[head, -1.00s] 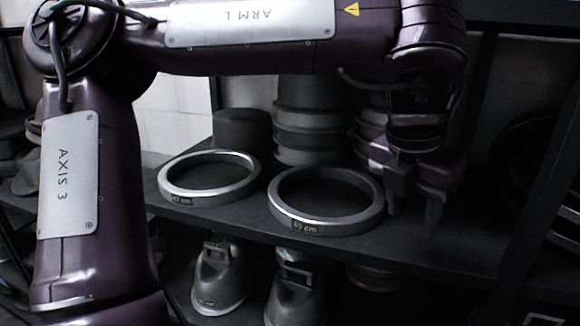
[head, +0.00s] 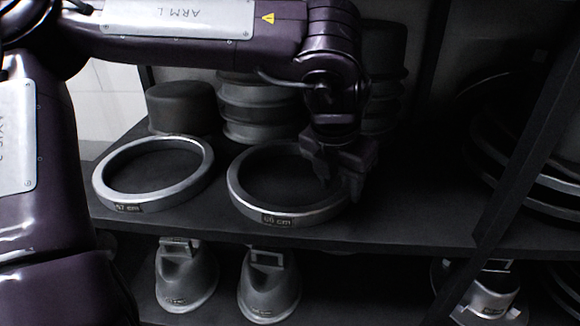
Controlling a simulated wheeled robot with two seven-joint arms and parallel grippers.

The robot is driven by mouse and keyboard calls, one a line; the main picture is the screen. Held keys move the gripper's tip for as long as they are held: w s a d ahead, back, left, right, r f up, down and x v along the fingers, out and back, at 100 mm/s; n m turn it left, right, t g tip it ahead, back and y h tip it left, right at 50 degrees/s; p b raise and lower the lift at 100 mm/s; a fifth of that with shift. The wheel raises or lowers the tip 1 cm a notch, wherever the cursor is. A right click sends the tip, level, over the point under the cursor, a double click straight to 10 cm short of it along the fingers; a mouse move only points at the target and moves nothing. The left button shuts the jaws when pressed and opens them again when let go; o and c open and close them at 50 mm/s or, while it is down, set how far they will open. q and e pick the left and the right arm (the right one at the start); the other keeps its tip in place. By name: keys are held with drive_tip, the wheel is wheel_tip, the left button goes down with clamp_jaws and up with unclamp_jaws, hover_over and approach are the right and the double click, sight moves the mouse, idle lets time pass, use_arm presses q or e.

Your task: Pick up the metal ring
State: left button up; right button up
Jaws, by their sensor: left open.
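Two metal rings lie flat on the dark shelf (head: 400,220). The nearer-right ring (head: 247,207) has a label that seems to read 60 cm; the left ring (head: 107,190) has one that seems to read 57 cm. My left gripper (head: 341,188) is open, fingers pointing down, at the right rim of the right ring. One finger seems to be on the inner side of the rim and one on the outer side; I cannot tell if they touch it. The gripper hides that part of the rim. My right gripper is not in view.
Behind the rings stand a dark round block (head: 182,108) and stacked grey round forms (head: 262,110). Hat-shaped metal forms (head: 186,280) stand on the shelf below. A dark upright post (head: 525,150) crosses the right side. The shelf right of the gripper is clear.

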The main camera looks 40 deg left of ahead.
use_arm(q)
drive_tip(key=shift+x, duration=0.9)
drive_tip(key=shift+r, duration=0.1)
clamp_jaws()
